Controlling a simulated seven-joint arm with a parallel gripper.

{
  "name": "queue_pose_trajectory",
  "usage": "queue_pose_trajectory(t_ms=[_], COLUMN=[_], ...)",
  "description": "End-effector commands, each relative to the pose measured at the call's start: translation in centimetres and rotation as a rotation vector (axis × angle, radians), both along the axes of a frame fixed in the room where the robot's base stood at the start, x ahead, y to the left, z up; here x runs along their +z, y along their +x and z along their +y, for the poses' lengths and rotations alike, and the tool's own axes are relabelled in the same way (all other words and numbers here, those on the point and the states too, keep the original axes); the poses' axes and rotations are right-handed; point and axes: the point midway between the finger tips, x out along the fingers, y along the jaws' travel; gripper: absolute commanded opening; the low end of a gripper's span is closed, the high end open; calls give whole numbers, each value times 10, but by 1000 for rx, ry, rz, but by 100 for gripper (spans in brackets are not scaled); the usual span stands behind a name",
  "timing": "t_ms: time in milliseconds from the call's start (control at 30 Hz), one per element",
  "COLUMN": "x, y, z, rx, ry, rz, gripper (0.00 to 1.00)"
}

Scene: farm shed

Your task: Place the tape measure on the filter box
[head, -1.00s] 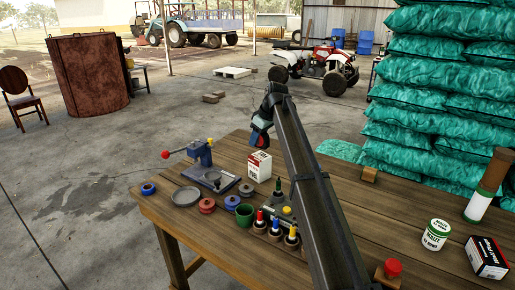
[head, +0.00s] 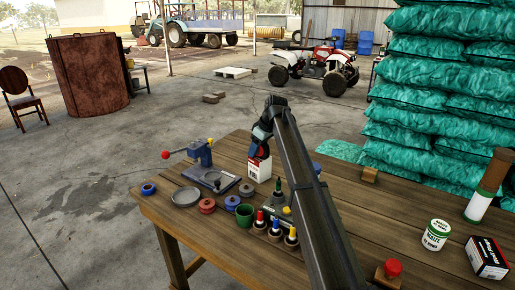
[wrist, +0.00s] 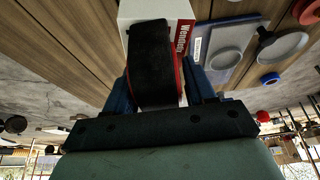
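My gripper (head: 260,143) is over the filter box (head: 259,171), a white and red carton standing upright on the wooden bench (head: 370,215). In the wrist view, the tape measure (wrist: 152,62), black with a red edge, sits between the blue fingers of my gripper (wrist: 155,90), which is shut on it. The filter box also shows in the wrist view (wrist: 184,42), right behind the tape measure, which covers part of it. I cannot tell whether the tape measure touches the box. In the head view the tape measure is mostly hidden by my gripper.
A grey dish (head: 186,196), several spools, a green cup (head: 245,214) and a holder with coloured-top bottles (head: 275,227) are in front. A white jar (head: 436,234) and black-red carton (head: 487,257) stand at right.

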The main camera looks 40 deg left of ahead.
Motion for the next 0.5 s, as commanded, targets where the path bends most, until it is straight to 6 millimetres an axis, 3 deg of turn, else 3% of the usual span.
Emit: queue_pose_trajectory(t_ms=[100, 333, 500], x=[0, 1, 12], y=[0, 0, 0], z=[0, 0, -4], rx=[0, 0, 0], ry=[0, 0, 0], rz=[0, 0, 0], gripper=[64, 64, 64])
